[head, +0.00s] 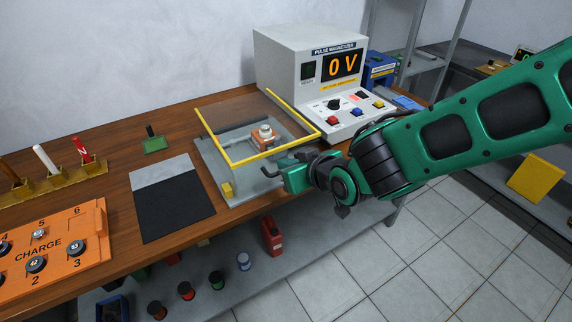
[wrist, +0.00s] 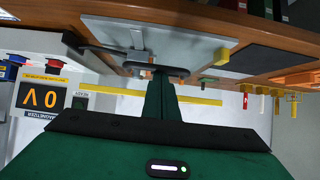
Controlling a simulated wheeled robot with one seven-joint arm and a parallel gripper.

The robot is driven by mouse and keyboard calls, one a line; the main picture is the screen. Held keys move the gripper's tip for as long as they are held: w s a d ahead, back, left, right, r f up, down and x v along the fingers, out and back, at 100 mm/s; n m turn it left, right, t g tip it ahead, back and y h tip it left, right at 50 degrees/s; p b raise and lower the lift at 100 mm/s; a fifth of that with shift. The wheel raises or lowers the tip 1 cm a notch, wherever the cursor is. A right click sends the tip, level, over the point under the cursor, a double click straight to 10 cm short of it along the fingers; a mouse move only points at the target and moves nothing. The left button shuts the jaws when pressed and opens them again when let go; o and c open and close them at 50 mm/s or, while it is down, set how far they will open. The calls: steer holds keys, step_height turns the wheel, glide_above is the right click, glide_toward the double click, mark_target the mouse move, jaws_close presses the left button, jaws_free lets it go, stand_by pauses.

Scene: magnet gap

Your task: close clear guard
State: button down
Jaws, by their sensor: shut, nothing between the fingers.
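The clear guard (head: 231,164) is a see-through panel with yellow edges. It is tilted, with its near yellow edge raised above the grey base plate (head: 214,174). A small copper-and-white part (head: 264,137) sits beneath it. My gripper (head: 290,177) is at the near right edge of the base plate, lower than the guard's near edge. In the upside-down wrist view my shut, empty gripper (wrist: 157,71) points toward the plate (wrist: 120,38), and the guard's yellow edge (wrist: 115,90) crosses behind it. I cannot tell whether they touch.
The pulse magnetizer (head: 300,75) reads 0 V behind the guard. A yellow block (head: 227,189) sits on the plate's near left corner. A black-and-grey mat (head: 172,210), a green tray (head: 154,145) and an orange charge board (head: 75,248) lie to the left.

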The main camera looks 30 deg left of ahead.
steer(key=s+d, duration=0.5)
steer(key=d, duration=0.3)
steer(key=shift+d+f, duration=0.2)
steer(key=shift+f, duration=0.25)
steer(key=shift+w, duration=0.1)
